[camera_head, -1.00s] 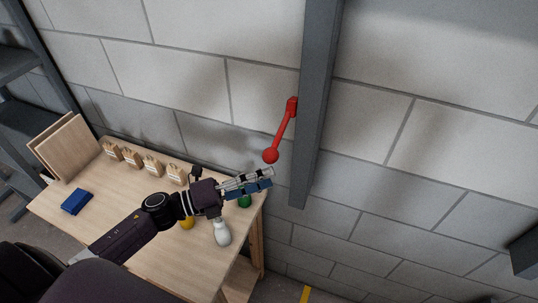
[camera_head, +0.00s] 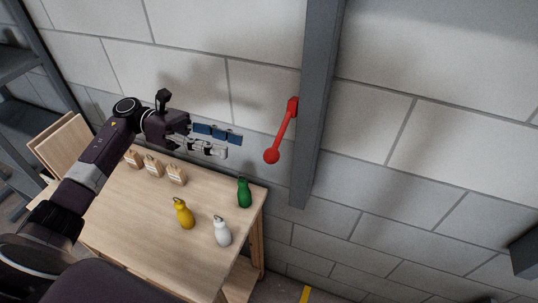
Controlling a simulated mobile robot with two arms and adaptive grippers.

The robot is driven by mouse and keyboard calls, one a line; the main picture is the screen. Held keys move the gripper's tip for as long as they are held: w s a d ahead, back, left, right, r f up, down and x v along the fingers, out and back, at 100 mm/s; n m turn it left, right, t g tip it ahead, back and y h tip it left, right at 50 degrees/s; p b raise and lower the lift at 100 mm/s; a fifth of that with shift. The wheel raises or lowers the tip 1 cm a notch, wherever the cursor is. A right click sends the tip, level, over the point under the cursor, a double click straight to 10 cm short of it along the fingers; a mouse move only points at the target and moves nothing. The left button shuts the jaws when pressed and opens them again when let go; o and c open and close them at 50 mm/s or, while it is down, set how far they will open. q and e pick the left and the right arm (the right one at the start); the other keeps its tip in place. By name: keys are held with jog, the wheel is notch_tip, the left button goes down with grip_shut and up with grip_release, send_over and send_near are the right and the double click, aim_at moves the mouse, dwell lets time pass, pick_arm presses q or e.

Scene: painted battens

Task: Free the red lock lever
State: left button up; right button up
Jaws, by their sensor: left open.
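The red lock lever (camera_head: 281,137) is mounted on the side of a grey metal post (camera_head: 314,120). It hangs down and slightly left from its bracket, with a round knob at its lower end. My left gripper (camera_head: 234,146) is left of the lever's knob, with a gap between them in the picture. Its fingers point right towards the lever and hold nothing. My right gripper is not in view.
A block wall (camera_head: 420,110) is behind.

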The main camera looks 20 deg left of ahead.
aim_at(269, 157)
pick_arm(q)
jog(key=d, duration=1)
jog(key=shift+d, duration=0.35)
jog(key=shift+c, duration=0.6)
grip_shut()
